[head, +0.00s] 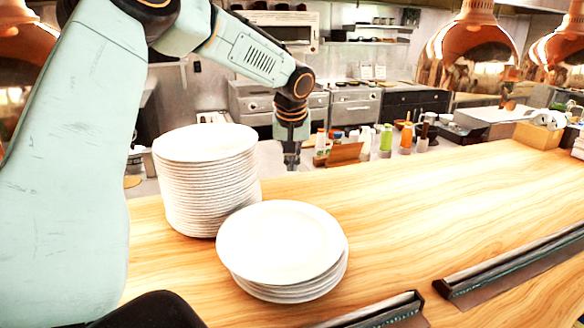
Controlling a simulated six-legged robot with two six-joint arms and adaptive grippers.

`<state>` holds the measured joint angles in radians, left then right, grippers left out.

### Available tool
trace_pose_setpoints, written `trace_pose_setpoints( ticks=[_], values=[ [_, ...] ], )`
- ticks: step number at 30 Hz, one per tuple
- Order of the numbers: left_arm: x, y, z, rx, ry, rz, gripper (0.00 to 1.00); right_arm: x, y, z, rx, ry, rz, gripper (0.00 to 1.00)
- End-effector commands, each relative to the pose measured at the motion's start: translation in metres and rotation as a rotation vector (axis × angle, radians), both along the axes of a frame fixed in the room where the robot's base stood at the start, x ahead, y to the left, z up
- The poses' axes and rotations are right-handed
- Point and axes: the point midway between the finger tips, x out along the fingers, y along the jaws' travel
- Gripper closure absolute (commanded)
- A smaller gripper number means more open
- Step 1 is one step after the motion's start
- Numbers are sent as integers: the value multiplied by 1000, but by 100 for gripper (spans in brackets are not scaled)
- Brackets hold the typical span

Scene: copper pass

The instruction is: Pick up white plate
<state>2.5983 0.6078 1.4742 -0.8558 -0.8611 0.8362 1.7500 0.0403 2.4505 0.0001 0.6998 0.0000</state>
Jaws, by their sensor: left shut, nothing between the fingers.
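A tall stack of white plates (207,180) stands on the wooden counter, left of the middle. A shorter stack of white plates (281,245) sits in front of it and to its right, and the two stacks look close together or touching. My left arm comes in from the left, and its gripper (291,164) points down, shut and empty. It appears beyond the short stack and to the right of the tall stack, apart from both. My right gripper is not in view.
The wooden counter (440,205) is clear to the right of the plates. Dark metal rails (515,268) lie along its front edge. Several bottles (385,138) and a brown box (344,153) stand behind. Copper lamps (475,40) hang above.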

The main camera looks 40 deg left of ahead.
Motion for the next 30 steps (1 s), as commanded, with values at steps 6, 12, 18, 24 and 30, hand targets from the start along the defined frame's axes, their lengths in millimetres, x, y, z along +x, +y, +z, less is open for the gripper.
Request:
trace_pose_setpoints(
  ticks=[6, 12, 18, 24, 30],
  values=[
    [8, 8, -39, 0, 6, 0, 100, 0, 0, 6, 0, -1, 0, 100],
    [17, 15, -67, 0, 4, 0, 100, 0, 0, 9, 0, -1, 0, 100],
    [14, 11, -77, -2, 1, -1, 100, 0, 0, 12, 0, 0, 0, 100],
    [2, 1, -77, -2, 1, -2, 100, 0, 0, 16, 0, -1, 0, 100],
    [-6, -7, -77, 0, 1, -1, 100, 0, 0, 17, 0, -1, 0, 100]
  ],
)
